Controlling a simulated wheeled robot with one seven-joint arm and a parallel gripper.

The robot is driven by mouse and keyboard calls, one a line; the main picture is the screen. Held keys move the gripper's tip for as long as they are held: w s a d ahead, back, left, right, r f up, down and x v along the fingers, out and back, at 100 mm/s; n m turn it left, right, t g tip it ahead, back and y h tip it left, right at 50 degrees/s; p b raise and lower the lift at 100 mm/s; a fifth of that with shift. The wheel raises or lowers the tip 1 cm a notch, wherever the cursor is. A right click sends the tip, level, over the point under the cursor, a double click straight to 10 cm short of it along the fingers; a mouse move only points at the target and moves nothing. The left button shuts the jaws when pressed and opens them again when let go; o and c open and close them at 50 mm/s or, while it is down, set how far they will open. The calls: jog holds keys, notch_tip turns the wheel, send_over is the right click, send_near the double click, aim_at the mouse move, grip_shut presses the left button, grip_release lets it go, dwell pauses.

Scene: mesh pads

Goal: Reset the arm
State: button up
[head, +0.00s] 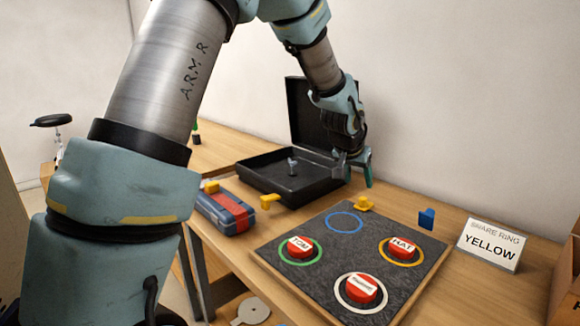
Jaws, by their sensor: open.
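My arm reaches in from the upper left and bends down over the back of the table. My gripper (355,170) is open and points down, just in front of the right side of the open black case (270,188). I see nothing held between its fingers. A grey mat (322,238) lies on the table in front of it, with blue, green, yellow and white rings. Red pads with white labels sit in the green (299,248), yellow (401,248) and white (361,288) rings. The blue ring (344,222) is empty.
A sign (491,245) reading "SNARE RING YELLOW" stands at right. A yellow piece (363,203) and a blue piece (427,218) stand by the mat's back edge. A blue and red box (222,212) lies left. A wooden box (567,275) is at the right edge.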

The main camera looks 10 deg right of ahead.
jog(key=a+f+n+y, duration=0.1)
jog(key=a+n+y, duration=0.25)
jog(key=a, duration=1.75)
jog(key=s+a+f+n+g, duration=0.1)
jog(key=s+a+n, duration=0.1)
jog(key=s+a, duration=0.4)
jog(key=s+a+f+n+g+y, duration=0.1)
jog(key=s+a, duration=0.5)
jog(key=a, duration=0.8)
jog(key=shift+n+g, duration=0.5)
jog(key=shift+n, duration=0.45)
jog(key=shift+w, duration=0.1)
